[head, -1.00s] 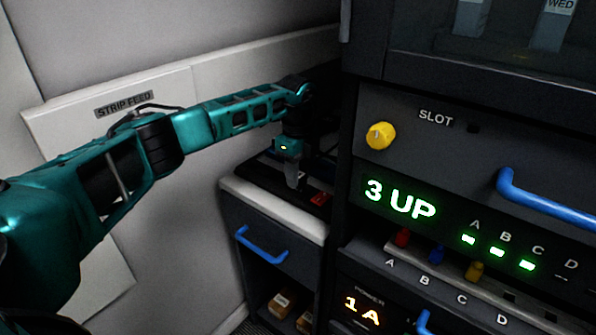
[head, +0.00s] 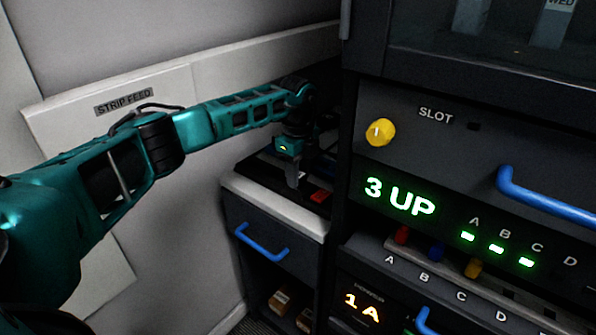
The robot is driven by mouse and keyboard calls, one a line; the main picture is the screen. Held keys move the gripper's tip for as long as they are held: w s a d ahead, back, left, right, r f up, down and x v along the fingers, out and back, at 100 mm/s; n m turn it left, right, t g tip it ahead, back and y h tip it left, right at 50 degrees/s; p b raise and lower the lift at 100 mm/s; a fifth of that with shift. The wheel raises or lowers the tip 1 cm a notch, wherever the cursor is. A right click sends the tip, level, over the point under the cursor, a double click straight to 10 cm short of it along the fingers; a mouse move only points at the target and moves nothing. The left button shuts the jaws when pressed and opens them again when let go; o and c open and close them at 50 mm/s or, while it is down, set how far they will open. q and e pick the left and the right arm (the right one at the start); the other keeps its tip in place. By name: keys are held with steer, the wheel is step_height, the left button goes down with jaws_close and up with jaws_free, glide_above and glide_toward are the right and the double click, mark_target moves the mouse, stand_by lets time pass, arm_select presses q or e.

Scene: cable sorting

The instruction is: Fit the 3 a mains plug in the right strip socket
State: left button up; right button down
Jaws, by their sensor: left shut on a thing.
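My left gripper (head: 297,178) is over the dark top of the low cabinet at the back, pointing down. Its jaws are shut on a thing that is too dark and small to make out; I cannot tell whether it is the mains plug. A dark strip (head: 271,167) lies on the cabinet top beneath the gripper, with a red part (head: 320,196) just right of the fingers. The strip's sockets cannot be made out. My right gripper is not in view.
The low cabinet (head: 270,207) has a blue-handled drawer (head: 262,243) and small boxes (head: 280,298) below. A tall dark rack (head: 420,170) stands close on the right, with a yellow knob (head: 380,132), a lit "3 UP" display (head: 400,197) and coloured plugs (head: 436,251). The wall panel reads "STRIP FEED" (head: 124,102).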

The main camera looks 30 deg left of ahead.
arm_select(q)
steer(key=o, duration=1.1)
steer(key=shift+o, duration=0.3)
steer(key=shift+o, duration=0.5)
steer(key=o, duration=0.3)
steer(key=shift+o, duration=0.5)
